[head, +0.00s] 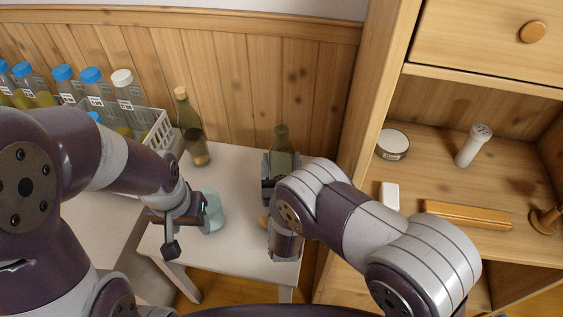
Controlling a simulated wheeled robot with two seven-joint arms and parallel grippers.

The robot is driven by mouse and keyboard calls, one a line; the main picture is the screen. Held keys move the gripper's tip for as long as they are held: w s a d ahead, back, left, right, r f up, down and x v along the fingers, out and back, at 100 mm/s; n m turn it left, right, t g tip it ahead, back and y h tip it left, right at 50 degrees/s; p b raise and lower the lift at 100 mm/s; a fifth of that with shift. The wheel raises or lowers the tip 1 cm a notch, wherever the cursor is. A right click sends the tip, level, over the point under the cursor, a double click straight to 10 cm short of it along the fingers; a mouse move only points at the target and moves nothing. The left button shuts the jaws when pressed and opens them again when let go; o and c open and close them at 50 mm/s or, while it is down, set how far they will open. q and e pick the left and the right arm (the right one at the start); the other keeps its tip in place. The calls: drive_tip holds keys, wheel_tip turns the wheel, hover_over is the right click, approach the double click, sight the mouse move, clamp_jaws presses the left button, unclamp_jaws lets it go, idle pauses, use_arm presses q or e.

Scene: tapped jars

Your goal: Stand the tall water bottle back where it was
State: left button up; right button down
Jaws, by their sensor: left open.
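A greenish see-through bottle (281,139) stands upright on the white table behind my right gripper (280,163). Its lower part is hidden by that gripper, and I cannot tell whether the jaws touch it. A second tall bottle (191,127), dark olive with a cork top, stands by the wall further left. I cannot tell which of them is the water bottle. My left gripper (189,230) is open and empty at the front left of the table, close beside a pale blue see-through jar (213,211).
A white crate (154,134) and several capped bottles (92,84) stand at the far left. A small brown object (263,219) is partly hidden by my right arm. A wooden shelf unit (452,84) on the right holds a round tin (392,146) and a white shaker (470,147).

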drive_tip(key=shift+f+b, duration=0.35)
drive_tip(key=shift+f, duration=0.05)
idle(0.5)
unclamp_jaws()
drive_tip(key=s+p, duration=0.1)
drive_tip(key=s, duration=0.7)
drive_tip(key=shift+d+f, duration=0.15)
drive_tip(key=shift+f, duration=0.3)
idle(1.1)
idle(0.4)
